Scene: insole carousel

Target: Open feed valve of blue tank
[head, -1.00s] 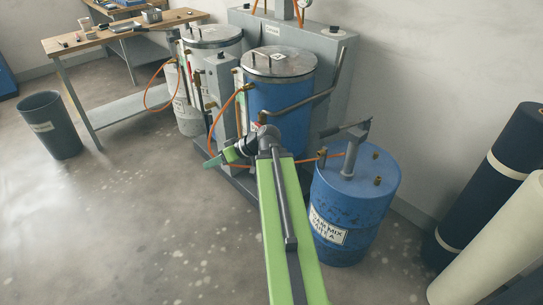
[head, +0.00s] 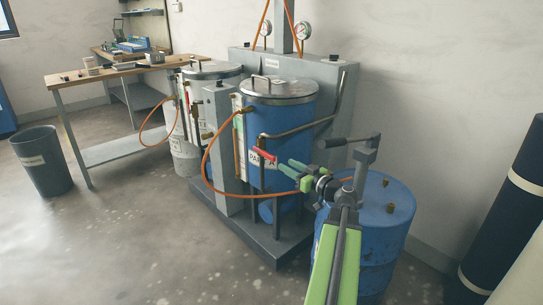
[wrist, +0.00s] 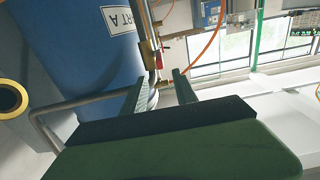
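The blue tank (head: 285,110) stands on a grey base and has a steel lid. A red valve handle (head: 264,155) sits at its front, beside its white label (head: 258,170). In the wrist view the red handle (wrist: 165,45) shows on a brass valve fitting (wrist: 147,52) beyond my fingertips. My gripper (head: 284,165) is open, just right of the red handle in the head view. Its fingers are apart in the wrist view (wrist: 159,76), with pipework seen between them. I see no contact with the handle, but the depth gap is hard to tell.
A bent steel pipe (head: 300,130) crosses the blue tank. An orange hose (head: 206,160) loops to its left. A pale tank (head: 212,88) stands behind left. Floor at the left front is clear.

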